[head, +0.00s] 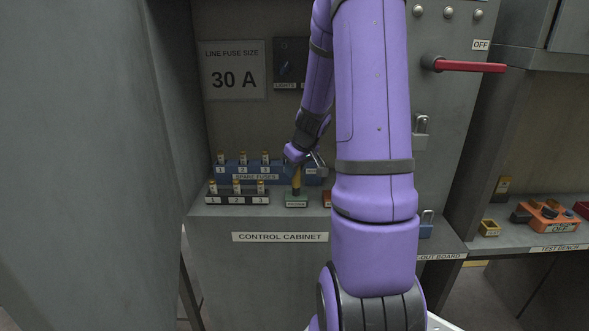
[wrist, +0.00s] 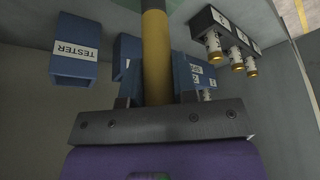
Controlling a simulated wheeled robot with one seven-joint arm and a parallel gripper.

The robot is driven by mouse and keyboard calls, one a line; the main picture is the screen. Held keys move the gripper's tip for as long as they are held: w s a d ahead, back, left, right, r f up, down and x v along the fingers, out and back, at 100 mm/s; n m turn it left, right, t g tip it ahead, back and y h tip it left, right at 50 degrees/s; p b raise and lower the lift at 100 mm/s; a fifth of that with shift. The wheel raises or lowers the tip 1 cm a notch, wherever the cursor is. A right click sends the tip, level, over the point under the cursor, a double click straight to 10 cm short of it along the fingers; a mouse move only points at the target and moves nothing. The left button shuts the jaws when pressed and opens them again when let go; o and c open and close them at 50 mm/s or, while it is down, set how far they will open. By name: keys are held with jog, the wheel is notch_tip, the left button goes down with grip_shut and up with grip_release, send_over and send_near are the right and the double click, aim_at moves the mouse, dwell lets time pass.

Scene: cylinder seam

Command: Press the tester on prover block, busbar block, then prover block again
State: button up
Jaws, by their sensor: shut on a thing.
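My gripper (head: 299,163) is shut on the tester (head: 297,180), a rod with a yellow-brown body and dark parts, held roughly upright. In the wrist view the tester (wrist: 156,55) stands between the two fingers of my gripper (wrist: 157,82). Its lower end is at the small green prover block (head: 296,201) on the cabinet ledge; I cannot tell whether it touches. A red block (head: 327,198), perhaps the busbar block, shows only as a sliver beside my arm, which hides the rest. The blue holder labelled TESTER (wrist: 74,50) is empty in the wrist view.
A blue spare fuses rack (head: 235,172) and a dark rack of numbered fuses (head: 237,198) stand left of the tester. A red handle (head: 470,66) sticks out at upper right. An orange device (head: 553,215) sits on the test bench. My arm covers the middle.

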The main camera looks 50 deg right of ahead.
jog(key=shift+r, duration=3.45)
jog(key=s+d+g+h, duration=0.2)
jog(key=s+d, duration=0.4)
jog(key=s, duration=0.2)
notch_tip(320, 180, down, 6)
jog(key=shift+w+d, duration=0.2)
jog(key=shift+w, duration=0.05)
jog(key=shift+f, duration=0.6)
dwell(0.6)
jog(key=shift+r, duration=0.1)
notch_tip(320, 180, up, 7)
jog(key=shift+n, duration=0.3)
dwell(0.5)
